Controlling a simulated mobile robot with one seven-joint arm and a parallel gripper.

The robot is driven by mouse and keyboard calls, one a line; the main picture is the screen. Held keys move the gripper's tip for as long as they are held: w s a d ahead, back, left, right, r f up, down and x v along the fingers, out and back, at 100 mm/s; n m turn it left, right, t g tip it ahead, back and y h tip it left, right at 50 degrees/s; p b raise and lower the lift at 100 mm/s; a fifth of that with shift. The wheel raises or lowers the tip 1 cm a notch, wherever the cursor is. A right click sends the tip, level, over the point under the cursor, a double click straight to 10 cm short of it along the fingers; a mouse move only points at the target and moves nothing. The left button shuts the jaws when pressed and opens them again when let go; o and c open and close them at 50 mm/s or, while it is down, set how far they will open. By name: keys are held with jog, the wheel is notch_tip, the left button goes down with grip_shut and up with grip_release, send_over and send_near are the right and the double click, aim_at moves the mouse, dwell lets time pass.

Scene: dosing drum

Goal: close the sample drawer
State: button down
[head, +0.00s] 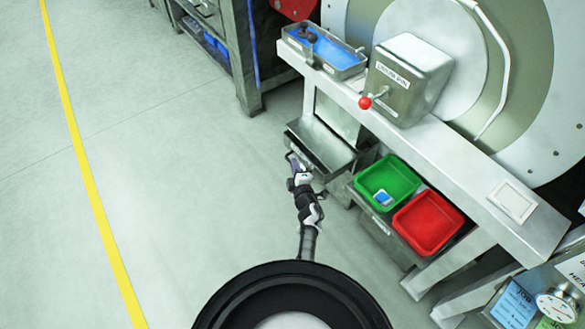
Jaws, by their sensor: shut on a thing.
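A grey metal drawer (318,146), which I take to be the sample drawer, juts out from under the left part of the steel bench. Any label on it is too small to read. My gripper (293,163) is at the left end of the drawer's front and is shut on what looks like its handle. The handle is mostly hidden by the fingers. My arm reaches up to it from the bottom of the head view.
A green bin (387,179) with a small blue-white item and a red bin (428,222) sit to the right on a lower shelf or drawer. A steel box with a red-knobbed lever (366,102) and a blue-lined tray (328,51) stand on the bench. The floor at left is clear.

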aim_at(300, 159)
jog(key=shift+w+d+r, duration=0.15)
jog(key=shift+w+d, duration=0.75)
jog(key=shift+d, duration=0.25)
jog(key=c, duration=1.5)
grip_release()
jog(key=p+v, duration=0.6)
jog(key=v, duration=0.7)
jog(key=shift+s+d+p, duration=0.1)
jog(key=shift+s+p, duration=0.25)
jog(key=shift+s, duration=0.1)
